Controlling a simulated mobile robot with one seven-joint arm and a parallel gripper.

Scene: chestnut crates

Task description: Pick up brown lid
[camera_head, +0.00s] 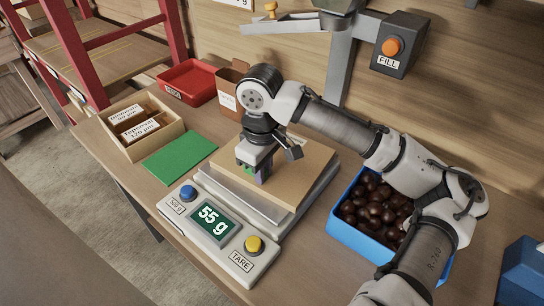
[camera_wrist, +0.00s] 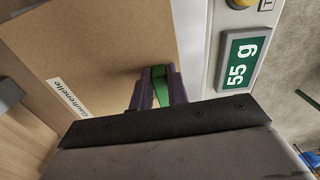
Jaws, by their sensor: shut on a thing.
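The brown lid (camera_head: 308,170) is a flat tan panel over the scale's plate. In the wrist view, the lid (camera_wrist: 95,50) fills the upper left and bears a white label with dark lettering. My gripper (camera_head: 253,174) points down at the lid's near left part. In the wrist view, my gripper (camera_wrist: 160,85) has its dark purple fingers closed on a narrow green piece (camera_wrist: 159,86) at the lid. The scale (camera_head: 198,207) reads 55 g. I cannot tell whether the lid touches the plate, and my arm hides part of it.
A blue crate (camera_head: 345,239) of chestnuts stands right of the scale, under my arm. A green mat (camera_head: 180,157), a wooden box of cards (camera_head: 168,137) and a red tray (camera_head: 184,90) lie left. A post with a FILL box (camera_head: 402,45) rises behind.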

